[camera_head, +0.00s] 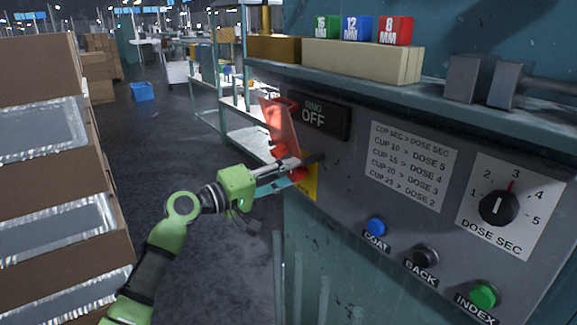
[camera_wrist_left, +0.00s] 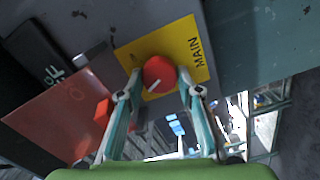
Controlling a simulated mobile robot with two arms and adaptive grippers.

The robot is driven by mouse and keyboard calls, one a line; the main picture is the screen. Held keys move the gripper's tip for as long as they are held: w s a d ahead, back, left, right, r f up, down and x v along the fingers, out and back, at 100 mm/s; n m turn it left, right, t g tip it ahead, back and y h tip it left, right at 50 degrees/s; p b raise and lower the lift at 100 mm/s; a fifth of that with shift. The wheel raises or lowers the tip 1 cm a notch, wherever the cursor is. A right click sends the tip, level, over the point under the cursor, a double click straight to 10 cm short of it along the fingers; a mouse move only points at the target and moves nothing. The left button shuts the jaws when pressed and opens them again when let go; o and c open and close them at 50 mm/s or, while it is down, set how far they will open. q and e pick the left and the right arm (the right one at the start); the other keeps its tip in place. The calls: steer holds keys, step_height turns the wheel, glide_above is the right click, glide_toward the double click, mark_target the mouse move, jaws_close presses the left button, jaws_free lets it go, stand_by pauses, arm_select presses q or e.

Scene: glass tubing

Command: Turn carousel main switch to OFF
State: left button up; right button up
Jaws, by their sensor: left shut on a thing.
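The main switch is a red round knob (camera_wrist_left: 158,74) with a white mark, on a yellow plate (camera_wrist_left: 190,48) lettered MAIN. In the wrist view the mark points to the lower left. In the head view the yellow plate (camera_head: 312,187) is at the panel's left edge, and the knob is partly hidden by my gripper. My left gripper (camera_wrist_left: 161,86) is shut on the red knob, one finger on each side. In the head view this gripper (camera_head: 300,168) reaches the panel from the left. My right gripper is in neither view.
A raised translucent red cover (camera_head: 279,125) stands beside the switch, close to my fingers. A black RING OFF sign (camera_head: 318,115) is above. Coat (camera_head: 376,226), back and index buttons and a dose dial (camera_head: 498,208) are to the right. Stacked boxes (camera_head: 50,140) stand left.

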arm_select(q)
steer(key=shift+n+p, duration=1.1)
steer(key=shift+n, duration=0.9)
steer(key=shift+f, duration=0.1)
